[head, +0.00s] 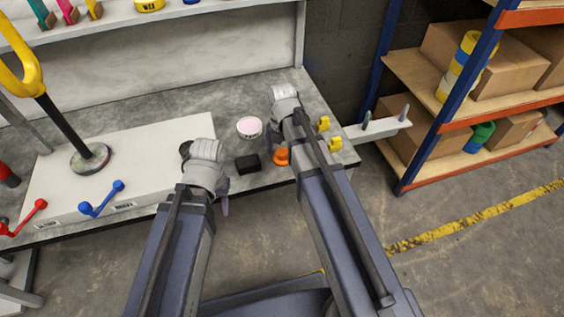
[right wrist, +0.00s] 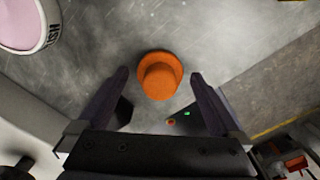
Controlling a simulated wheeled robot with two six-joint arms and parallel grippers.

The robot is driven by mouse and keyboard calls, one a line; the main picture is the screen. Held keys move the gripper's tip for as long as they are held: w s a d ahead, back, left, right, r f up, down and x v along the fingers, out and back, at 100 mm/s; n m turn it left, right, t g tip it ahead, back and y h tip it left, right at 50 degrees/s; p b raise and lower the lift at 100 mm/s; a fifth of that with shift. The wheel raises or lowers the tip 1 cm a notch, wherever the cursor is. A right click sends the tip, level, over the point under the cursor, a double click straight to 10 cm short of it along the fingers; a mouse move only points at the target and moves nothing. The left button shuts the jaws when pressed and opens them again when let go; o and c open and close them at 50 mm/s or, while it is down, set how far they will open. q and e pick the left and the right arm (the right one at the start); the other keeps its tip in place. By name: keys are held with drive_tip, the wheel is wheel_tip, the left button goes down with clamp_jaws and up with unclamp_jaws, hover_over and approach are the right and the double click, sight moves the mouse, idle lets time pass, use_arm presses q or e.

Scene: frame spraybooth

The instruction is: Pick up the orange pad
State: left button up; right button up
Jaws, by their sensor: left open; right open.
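The orange pad (head: 281,156) stands on the grey bench top near its front edge, partly hidden behind my right arm in the head view. In the right wrist view the orange pad (right wrist: 160,80) shows as a round knob on a wider flange. My right gripper (right wrist: 160,75) is open, with one finger on each side of the pad in the picture and gaps on both sides. It holds nothing. My left gripper (head: 224,190) appears open and empty at the front of the bench, left of the pad; its fingers are mostly hidden.
A black block (head: 247,164) and a pink-topped tin (head: 249,127) are left of the pad. Yellow pieces (head: 323,124) sit right of my right arm. A white box (head: 110,165) lies on the bench at left. A shelf rack (head: 450,130) stands at right.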

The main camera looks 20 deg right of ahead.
sight(282, 151)
drive_tip(key=shift+f, duration=0.5)
use_arm(q)
drive_tip(key=shift+f, duration=0.35)
use_arm(e)
drive_tip(key=shift+r, duration=0.1)
drive_tip(key=shift+c, duration=0.2)
drive_tip(key=c, duration=1.3)
drive_tip(key=shift+r, duration=0.1)
wheel_tip(282, 151, up, 10)
drive_tip(key=p, duration=1)
use_arm(q)
wheel_tip(282, 151, up, 10)
use_arm(e)
drive_tip(key=o, duration=0.8)
drive_tip(key=c, duration=0.6)
